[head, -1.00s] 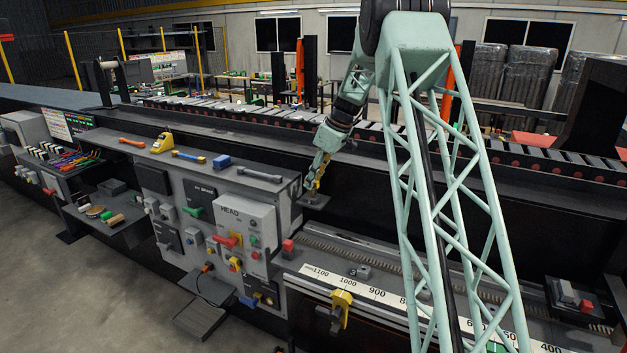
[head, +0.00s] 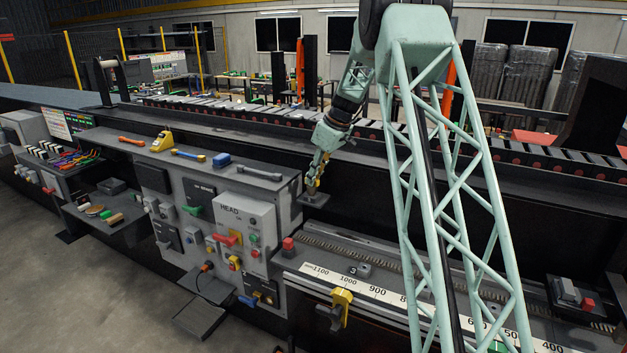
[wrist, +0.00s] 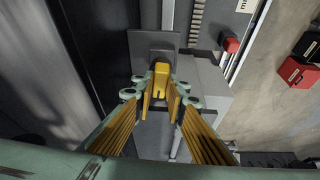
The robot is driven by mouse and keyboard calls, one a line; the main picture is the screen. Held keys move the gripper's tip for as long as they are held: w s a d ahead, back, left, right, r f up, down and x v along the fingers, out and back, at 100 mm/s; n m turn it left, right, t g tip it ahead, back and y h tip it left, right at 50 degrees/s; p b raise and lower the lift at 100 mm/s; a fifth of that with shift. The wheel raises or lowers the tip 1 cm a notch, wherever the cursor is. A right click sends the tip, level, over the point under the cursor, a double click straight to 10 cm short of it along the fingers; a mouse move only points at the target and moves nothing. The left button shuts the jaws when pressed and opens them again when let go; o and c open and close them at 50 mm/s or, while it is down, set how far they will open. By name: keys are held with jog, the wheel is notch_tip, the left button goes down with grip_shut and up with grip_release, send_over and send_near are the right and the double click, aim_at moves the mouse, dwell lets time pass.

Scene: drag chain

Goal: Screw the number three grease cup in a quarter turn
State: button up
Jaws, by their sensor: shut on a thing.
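My gripper (head: 313,190) is low over a dark flat plate (head: 316,201), just right of the grey HEAD panel. In the wrist view its yellow fingers (wrist: 160,92) close together at the tips, above a grey block on that plate (wrist: 138,42). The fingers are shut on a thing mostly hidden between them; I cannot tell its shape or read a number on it. A small grey fitting (head: 364,270) beside a mark "3" stands apart, on the ledge behind the scale, to the right of my gripper.
The HEAD panel (head: 232,212) with knobs and levers is close on the left. A red button box (head: 288,247) stands in front of the plate. A number scale (head: 348,284) and a yellow clamp (head: 342,303) lie to the front right. The conveyor (head: 250,117) runs behind.

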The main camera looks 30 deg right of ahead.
jog(key=shift+a+m+t+h+b, duration=0.15)
jog(key=shift+m+h+b, duration=0.3)
jog(key=shift+m, duration=0.5)
jog(key=shift+m+t+h+b, duration=0.25)
jog(key=shift+m+b, duration=0.25)
jog(key=shift+m, duration=0.45)
jog(key=shift+a+m+h, duration=0.1)
jog(key=shift+m+h, duration=0.4)
jog(key=shift+m, duration=0.8)
jog(key=shift+a+m+h, duration=0.1)
jog(key=shift+m+h, duration=0.4)
jog(key=shift+m, duration=0.8)
jog(key=shift+f+m+g+h+b, duration=0.1)
jog(key=shift+m+g+h+b, duration=0.3)
jog(key=shift+m, duration=0.55)
jog(key=shift+m+g+h+b, duration=0.1)
jog(key=shift+m+h+b, duration=0.2)
jog(key=shift+m+b, duration=0.5)
jog(key=shift+w+m+g+h+b, duration=0.1)
jog(key=shift+m+g+h+b, duration=0.3)
jog(key=shift+m+b, duration=1)
jog(key=shift+m, duration=0.75)
jog(key=o, duration=0.8)
jog(key=shift+o, duration=0.2)
jog(key=shift+a+r, duration=0.1)
jog(key=shift+r, duration=0.1)
